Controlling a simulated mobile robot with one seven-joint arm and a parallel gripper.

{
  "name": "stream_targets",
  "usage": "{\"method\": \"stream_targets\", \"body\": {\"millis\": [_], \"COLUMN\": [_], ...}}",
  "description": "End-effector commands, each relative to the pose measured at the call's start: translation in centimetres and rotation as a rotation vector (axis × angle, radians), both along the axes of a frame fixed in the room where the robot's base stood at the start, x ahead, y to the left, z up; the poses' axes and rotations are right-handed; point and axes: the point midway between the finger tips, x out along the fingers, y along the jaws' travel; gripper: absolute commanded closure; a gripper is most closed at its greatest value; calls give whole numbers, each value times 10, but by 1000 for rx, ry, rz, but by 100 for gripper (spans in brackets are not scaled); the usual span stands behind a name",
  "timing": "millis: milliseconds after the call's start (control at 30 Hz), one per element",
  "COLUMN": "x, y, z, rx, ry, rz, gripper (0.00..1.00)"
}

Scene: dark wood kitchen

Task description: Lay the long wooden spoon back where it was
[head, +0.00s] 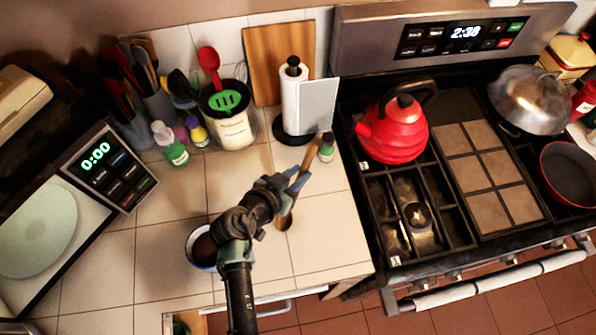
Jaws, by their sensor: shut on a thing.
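The long wooden spoon (311,158) is over the tiled counter (330,231), left of the stove. Its handle points up and to the right toward the small green bottle, and its bowl end shows below my gripper. My gripper (297,184) reaches in from the lower left and is shut on the spoon near its middle. The fingers hide part of the handle. I cannot tell whether the spoon touches the counter or is just above it.
A paper towel holder (292,97), a small green bottle (327,147) and a utensil crock (233,130) stand behind. A bowl (200,247) sits beside my arm. The stove holds a red kettle (397,129). Counter tiles right of the spoon are clear.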

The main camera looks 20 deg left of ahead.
Motion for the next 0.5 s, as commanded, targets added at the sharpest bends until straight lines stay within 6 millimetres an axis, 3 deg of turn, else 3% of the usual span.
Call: {"method": "stream_targets", "body": {"millis": [367,400,500], "x": [0,0,0], "y": [0,0,0], "z": [-5,-3,-3], "rx": [1,1,1], "ry": [-1,-1,0], "rz": [-1,-1,-1], "gripper": [100,70,52]}}
